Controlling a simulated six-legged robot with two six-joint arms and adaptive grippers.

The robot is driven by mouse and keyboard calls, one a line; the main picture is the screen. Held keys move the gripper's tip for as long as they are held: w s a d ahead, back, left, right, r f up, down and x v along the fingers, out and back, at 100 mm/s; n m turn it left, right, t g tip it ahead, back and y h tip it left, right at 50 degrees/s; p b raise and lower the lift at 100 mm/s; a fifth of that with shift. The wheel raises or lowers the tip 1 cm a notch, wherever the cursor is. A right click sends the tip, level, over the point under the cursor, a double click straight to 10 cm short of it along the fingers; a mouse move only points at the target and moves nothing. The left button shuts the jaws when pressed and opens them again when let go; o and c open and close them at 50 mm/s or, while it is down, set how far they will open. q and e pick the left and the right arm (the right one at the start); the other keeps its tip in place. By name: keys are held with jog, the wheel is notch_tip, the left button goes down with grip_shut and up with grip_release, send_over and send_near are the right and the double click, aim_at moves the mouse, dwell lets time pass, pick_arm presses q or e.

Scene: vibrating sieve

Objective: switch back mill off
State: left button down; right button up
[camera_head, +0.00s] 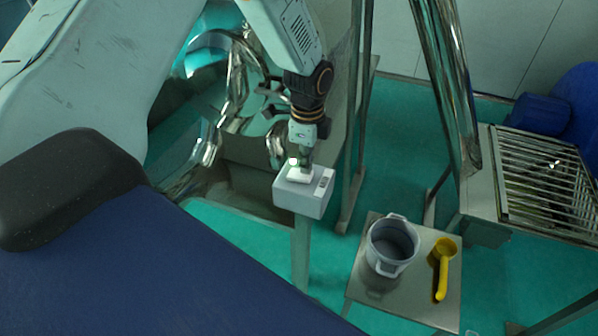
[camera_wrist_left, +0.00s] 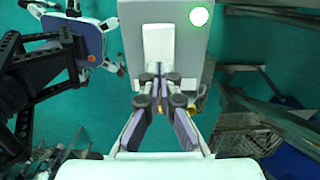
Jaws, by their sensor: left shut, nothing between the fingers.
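A light grey control box (camera_head: 312,200) stands on a post in the middle of the head view. In the left wrist view the green lamp (camera_wrist_left: 199,16) glows beside the white plate (camera_wrist_left: 158,45). My left gripper (camera_head: 305,166) points down over the box. In the wrist view its fingertips (camera_wrist_left: 154,78) are together and empty at the plate's near end; I cannot tell whether they press on it. My right gripper is in neither view.
Shiny metal machinery (camera_head: 245,85) stands behind the box. At right, a small table (camera_head: 420,305) holds a grey bucket (camera_head: 392,245) and a yellow scoop (camera_head: 442,268). Further right is a slatted metal grate (camera_head: 550,185). Metal posts rise behind my gripper. Green floor shows between.

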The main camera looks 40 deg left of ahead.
pick_arm(q)
jog(key=shift+f, duration=0.15)
jog(key=shift+f, duration=0.25)
jog(key=shift+f+b, duration=0.3)
jog(key=shift+b, duration=0.1)
jog(key=shift+d+r, duration=0.1)
notch_tip(320, 180, up, 2)
jog(key=shift+p, duration=1.05)
jog(key=shift+r+p, duration=0.8)
jog(key=shift+r, duration=0.15)
notch_tip(320, 180, up, 2)
jog(key=shift+r+p, duration=0.1)
jog(key=shift+p, duration=0.9)
jog(key=shift+r+p, duration=0.45)
